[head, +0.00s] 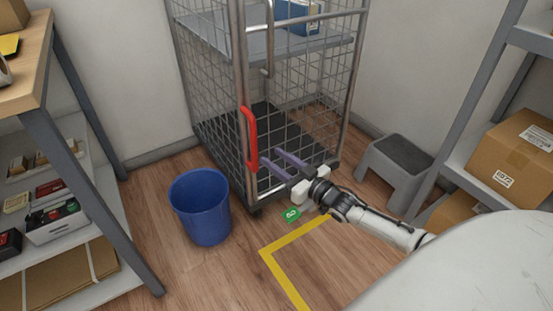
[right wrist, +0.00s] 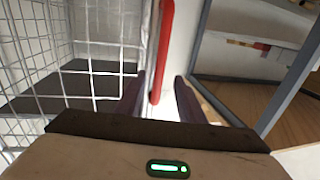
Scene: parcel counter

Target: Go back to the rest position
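My right gripper (head: 270,156) reaches in from the lower right in the head view. Its two purple fingers are apart, with nothing gripped between them. They point toward the red handle (head: 249,140) on the front of the wire roll cage (head: 230,100). In the right wrist view, the red handle (right wrist: 163,45) shows upright in the gap between the open fingers (right wrist: 160,77), and both fingers look clear of it. How far the handle is from the fingertips is hard to tell. My left gripper is not in view.
A blue bin (head: 200,208) stands left of the cage. A grey step stool (head: 395,170) stands right of it, near a shelf with cardboard boxes (head: 515,155). A wooden-topped table (head: 30,60) is at left. Yellow tape (head: 285,275) marks open floor in front.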

